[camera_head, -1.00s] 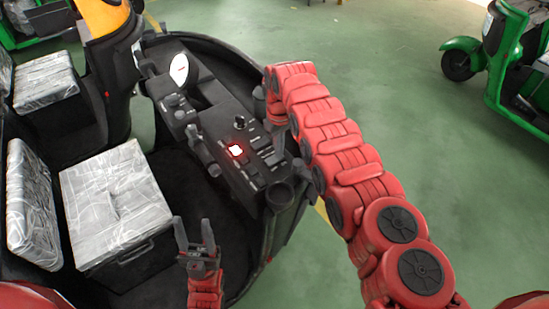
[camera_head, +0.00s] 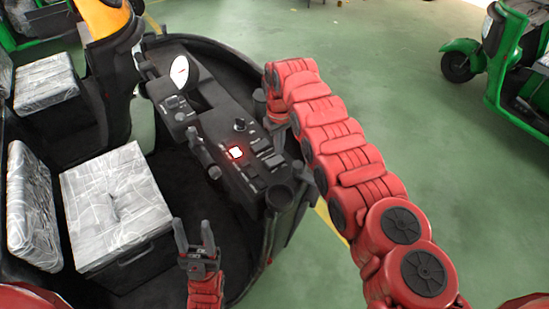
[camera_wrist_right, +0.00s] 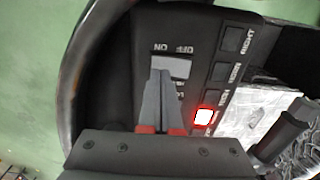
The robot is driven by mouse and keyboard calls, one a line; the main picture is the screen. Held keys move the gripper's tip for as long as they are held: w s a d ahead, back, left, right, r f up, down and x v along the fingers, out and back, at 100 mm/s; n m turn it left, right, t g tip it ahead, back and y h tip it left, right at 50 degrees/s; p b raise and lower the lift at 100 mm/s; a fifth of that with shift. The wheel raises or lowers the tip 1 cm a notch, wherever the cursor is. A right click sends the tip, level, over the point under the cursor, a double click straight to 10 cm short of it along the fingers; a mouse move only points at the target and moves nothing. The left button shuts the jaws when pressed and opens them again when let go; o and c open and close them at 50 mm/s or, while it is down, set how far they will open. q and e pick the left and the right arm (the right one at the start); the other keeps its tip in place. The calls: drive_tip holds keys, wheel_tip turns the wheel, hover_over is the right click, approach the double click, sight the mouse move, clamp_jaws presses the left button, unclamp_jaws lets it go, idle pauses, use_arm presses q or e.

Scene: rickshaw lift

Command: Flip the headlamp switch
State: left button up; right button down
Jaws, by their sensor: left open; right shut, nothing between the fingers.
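The dark control panel (camera_head: 228,150) of the black vehicle carries several switches and a lit red button (camera_head: 236,152). The button also shows in the right wrist view (camera_wrist_right: 204,117). There, a wide grey rocker switch (camera_wrist_right: 175,67) has upside-down lettering beside it. Which switch is the headlamp's I cannot read. My right gripper (camera_wrist_right: 161,76) is shut and empty, its tips overlapping the rocker's lower edge in that view; contact cannot be told. My left gripper (camera_head: 194,226) is open and empty, low beside the wrapped seat.
A plastic-wrapped seat (camera_head: 112,195) stands left of my left gripper. A round white-faced gauge (camera_head: 180,71) and a knob (camera_head: 240,125) rise from the panel. A green vehicle (camera_head: 500,60) stands at the upper right. The green floor (camera_head: 400,120) between is clear.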

sight(279, 158)
drive_tip(key=shift+r, duration=2.4)
